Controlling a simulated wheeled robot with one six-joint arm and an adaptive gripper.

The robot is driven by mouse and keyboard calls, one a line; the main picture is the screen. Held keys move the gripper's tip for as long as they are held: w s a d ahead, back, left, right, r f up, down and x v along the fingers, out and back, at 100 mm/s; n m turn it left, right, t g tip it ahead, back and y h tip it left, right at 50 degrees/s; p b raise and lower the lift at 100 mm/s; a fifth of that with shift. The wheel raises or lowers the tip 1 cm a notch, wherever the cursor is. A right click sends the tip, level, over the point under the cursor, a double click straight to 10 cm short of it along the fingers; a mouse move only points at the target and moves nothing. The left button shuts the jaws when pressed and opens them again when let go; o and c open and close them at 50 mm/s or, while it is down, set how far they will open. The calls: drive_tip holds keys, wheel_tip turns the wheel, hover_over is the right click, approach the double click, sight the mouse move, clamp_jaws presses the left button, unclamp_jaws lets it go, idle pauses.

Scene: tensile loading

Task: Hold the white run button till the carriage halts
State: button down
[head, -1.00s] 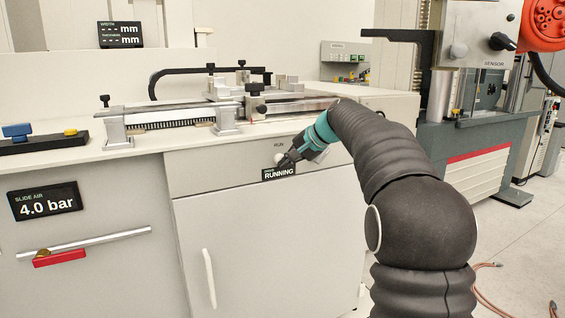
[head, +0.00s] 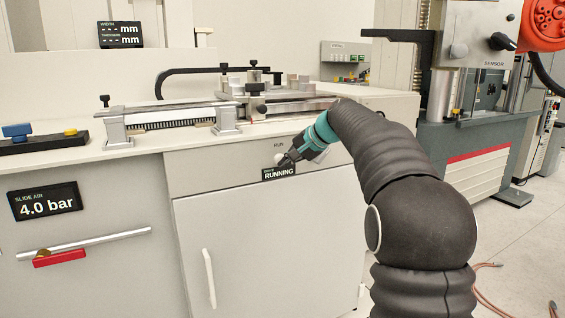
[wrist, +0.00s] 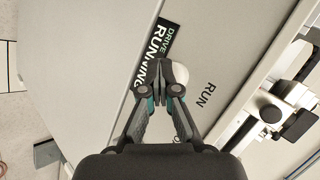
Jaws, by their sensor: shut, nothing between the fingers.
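The white run button (head: 280,158) is a round knob on the cabinet's front panel, under the word RUN. It also shows in the wrist view (wrist: 182,75), partly covered by my fingertips. My gripper (head: 286,164) is shut and empty, with its tips at the button. They look pressed against it; the exact contact is hidden. In the wrist view my gripper (wrist: 158,78) has both tips together over the button's edge. The display (head: 279,172) below the button reads DRIVE RUNNING. The carriage (head: 262,88) sits on the rails on top of the bench.
A display (head: 45,201) on the left reads SLIDE AIR 4.0 bar, above a red-handled lever (head: 59,258). A cabinet door handle (head: 209,278) sits below the panel. The grey testing machine (head: 465,150) stands at the right. The floor between is open, with cables at the right.

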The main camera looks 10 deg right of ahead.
drive_tip(key=shift+s, duration=0.1)
idle(0.3)
drive_tip(key=shift+s+d+b, duration=0.3)
drive_tip(key=shift+s+b, duration=0.25)
drive_tip(key=shift+s, duration=0.2)
drive_tip(key=shift+s+d+b, duration=0.25)
drive_tip(key=shift+s+b, duration=0.2)
drive_tip(key=shift+s, duration=0.35)
drive_tip(key=shift+s+d+b, duration=0.25)
drive_tip(key=shift+s+b, duration=0.15)
drive_tip(key=shift+s, duration=0.4)
drive_tip(key=shift+s+d+b, duration=0.25)
drive_tip(key=shift+s+b, duration=0.2)
drive_tip(key=shift+s, duration=0.35)
